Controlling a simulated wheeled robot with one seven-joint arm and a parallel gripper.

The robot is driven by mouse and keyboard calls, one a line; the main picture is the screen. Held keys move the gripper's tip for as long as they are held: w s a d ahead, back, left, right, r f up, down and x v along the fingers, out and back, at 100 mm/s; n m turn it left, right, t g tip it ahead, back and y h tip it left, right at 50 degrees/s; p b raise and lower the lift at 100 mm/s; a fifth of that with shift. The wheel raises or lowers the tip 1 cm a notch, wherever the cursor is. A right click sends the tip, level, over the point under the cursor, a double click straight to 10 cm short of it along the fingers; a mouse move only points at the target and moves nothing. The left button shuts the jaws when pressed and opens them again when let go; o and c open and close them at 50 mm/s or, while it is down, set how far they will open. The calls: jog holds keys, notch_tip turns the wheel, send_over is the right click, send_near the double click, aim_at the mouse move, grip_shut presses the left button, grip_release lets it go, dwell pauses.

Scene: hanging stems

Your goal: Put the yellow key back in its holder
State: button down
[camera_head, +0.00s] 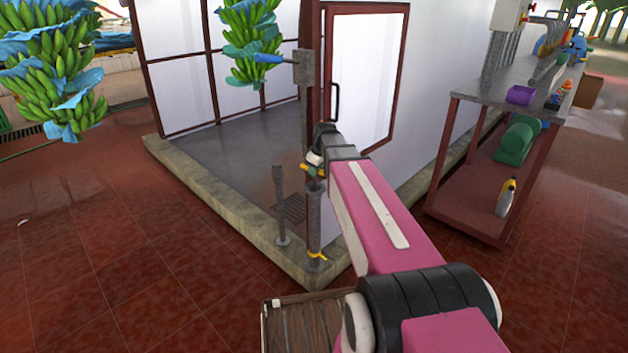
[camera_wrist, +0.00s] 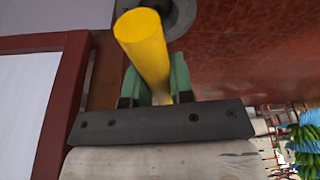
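The yellow key (camera_wrist: 143,45) shows as a thick yellow cylinder between the green finger pads of my gripper (camera_wrist: 157,82) in the wrist view. The pads lie against both sides of it, and the rest of the key is hidden. In the head view my gripper (camera_head: 316,160) is small and partly hidden by my wrist, beside a grey metal post (camera_head: 314,215); a bit of yellow shows there. A grey round part (camera_wrist: 183,18) lies just beyond the key in the wrist view. I cannot tell if it is the holder, or if the key touches it.
A white-walled booth with a red-framed door (camera_head: 362,80) stands behind, on a stone curb (camera_head: 215,198). A shelf table (camera_head: 480,90) is at right. Banana bunches (camera_head: 55,70) hang left. Red floor is open at left.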

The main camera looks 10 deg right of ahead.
jog(key=shift+r, duration=0.15)
jog(key=shift+w+a+v, duration=0.2)
jog(key=shift+v, duration=0.95)
jog(key=shift+w+a+v, duration=0.15)
jog(key=shift+a+v, duration=0.05)
jog(key=shift+v, duration=1)
jog(key=shift+w+a+v, duration=0.2)
jog(key=shift+v, duration=0.95)
jog(key=shift+r, duration=0.2)
